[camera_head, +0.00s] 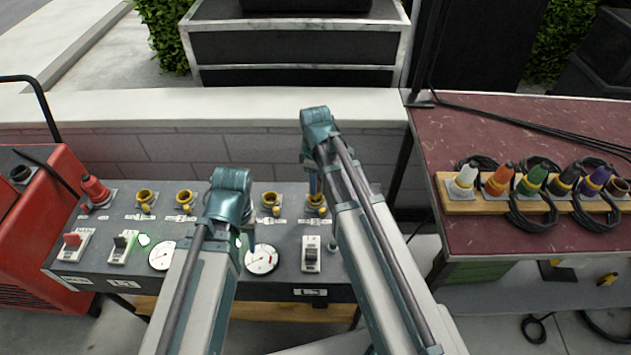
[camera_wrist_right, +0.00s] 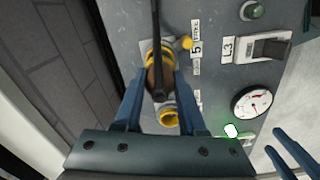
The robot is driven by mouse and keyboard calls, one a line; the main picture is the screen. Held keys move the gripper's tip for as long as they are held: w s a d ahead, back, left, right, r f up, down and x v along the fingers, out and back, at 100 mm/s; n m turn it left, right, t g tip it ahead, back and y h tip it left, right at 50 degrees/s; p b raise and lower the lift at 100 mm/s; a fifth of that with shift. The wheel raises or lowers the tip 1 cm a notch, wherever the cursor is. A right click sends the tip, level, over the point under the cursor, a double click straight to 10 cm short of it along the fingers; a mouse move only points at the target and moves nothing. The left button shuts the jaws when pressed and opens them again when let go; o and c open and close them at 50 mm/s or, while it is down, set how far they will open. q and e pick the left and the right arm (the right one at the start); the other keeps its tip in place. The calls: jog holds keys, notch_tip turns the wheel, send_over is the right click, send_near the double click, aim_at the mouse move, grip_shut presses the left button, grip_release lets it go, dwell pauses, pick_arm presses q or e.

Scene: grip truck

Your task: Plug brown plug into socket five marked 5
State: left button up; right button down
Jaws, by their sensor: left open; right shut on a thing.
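My right gripper (camera_head: 315,184) is shut on the brown plug (camera_wrist_right: 152,79), with a black cable running up from it in the right wrist view. The plug is at the yellow socket (camera_wrist_right: 160,52) beside the label 5 (camera_wrist_right: 196,51). They overlap there, and I cannot tell how deep the plug sits. In the head view this rightmost yellow socket (camera_head: 317,204) is right under the right gripper, and the plug is mostly hidden. My left gripper (camera_head: 245,241) is open and empty above the panel near a dial. Its fingers also show in the right wrist view (camera_wrist_right: 290,152).
The grey panel (camera_head: 205,258) has other yellow sockets, switches and dials (camera_head: 262,259). A red plug (camera_head: 95,189) sits at its left end. Several coloured plugs stand in a wooden rack (camera_head: 455,206) on the right table. A low wall (camera_head: 130,107) runs behind the panel.

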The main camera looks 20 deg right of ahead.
pick_arm(q)
jog(key=shift+f+b, duration=1.5)
jog(key=shift+f, duration=0.05)
pick_arm(e)
jog(key=shift+f, duration=1.6)
jog(key=shift+c, duration=0.4)
grip_release()
pick_arm(q)
jog(key=shift+r, duration=0.15)
pick_arm(e)
jog(key=shift+r, duration=0.15)
jog(key=shift+r+p, duration=2.45)
jog(key=shift+p, duration=0.15)
pick_arm(q)
notch_tip(320, 180, up, 5)
jog(key=shift+f, duration=0.1)
notch_tip(320, 180, up, 9)
jog(key=p, duration=0.9)
jog(key=shift+r, duration=0.2)
pick_arm(e)
jog(key=s+a+r+m, duration=0.4)
jog(key=s+a, duration=0.1)
jog(key=s, duration=0.2)
jog(key=s+a+r+m+h, duration=0.1)
jog(key=s+a+r+m, duration=0.3)
jog(key=s, duration=0.3)
jog(key=shift+s+a+r, duration=0.2)
jog(key=shift+a+r, duration=0.55)
